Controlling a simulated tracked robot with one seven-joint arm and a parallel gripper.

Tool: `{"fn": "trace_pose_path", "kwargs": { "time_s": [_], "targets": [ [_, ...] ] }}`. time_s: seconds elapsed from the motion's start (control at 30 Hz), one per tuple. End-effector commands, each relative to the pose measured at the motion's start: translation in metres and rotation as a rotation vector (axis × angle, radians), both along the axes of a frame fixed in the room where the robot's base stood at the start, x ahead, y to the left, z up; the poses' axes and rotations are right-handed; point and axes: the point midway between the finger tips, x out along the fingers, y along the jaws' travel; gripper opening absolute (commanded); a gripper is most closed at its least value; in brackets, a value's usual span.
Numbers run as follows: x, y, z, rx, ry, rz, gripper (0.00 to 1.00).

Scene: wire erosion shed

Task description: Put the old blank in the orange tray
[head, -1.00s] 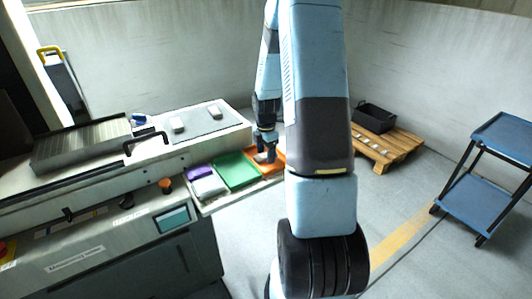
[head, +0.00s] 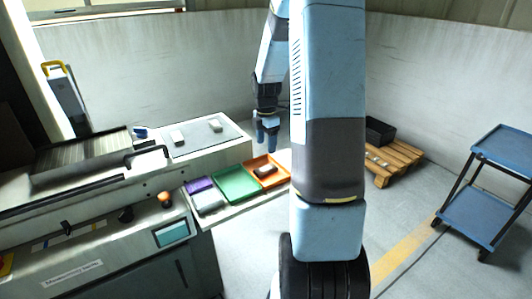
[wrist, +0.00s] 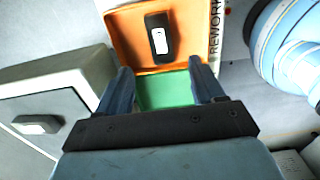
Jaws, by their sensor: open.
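The orange tray (head: 282,176) sits on the ledge at the right end of the row of trays. A dark blank (head: 265,170) lies inside it. In the wrist view the same blank (wrist: 158,46) is dark with a pale label and lies flat in the orange tray (wrist: 125,37). My gripper (head: 267,148) is above and behind the tray, apart from the blank. In the wrist view my gripper (wrist: 160,72) has its fingers spread, with nothing between them.
A pallet (head: 392,160) and a blue cart (head: 468,200) stand right.

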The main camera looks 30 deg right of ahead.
Motion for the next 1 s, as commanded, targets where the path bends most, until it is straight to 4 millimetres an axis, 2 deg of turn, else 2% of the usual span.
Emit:
{"fn": "trace_pose_path", "kwargs": {
  "time_s": [0.27,0.47,0.7,1.0],
  "targets": [
    [-0.002,0.006,0.023,-0.008,-0.009,-0.026,0.68],
    [-0.019,0.035,0.068,-0.038,-0.061,-0.201,0.68],
    [-0.057,0.077,0.128,-0.046,-0.158,-0.491,0.68],
    [-0.116,0.125,0.184,0.020,-0.280,-0.851,0.68]
  ]
}}
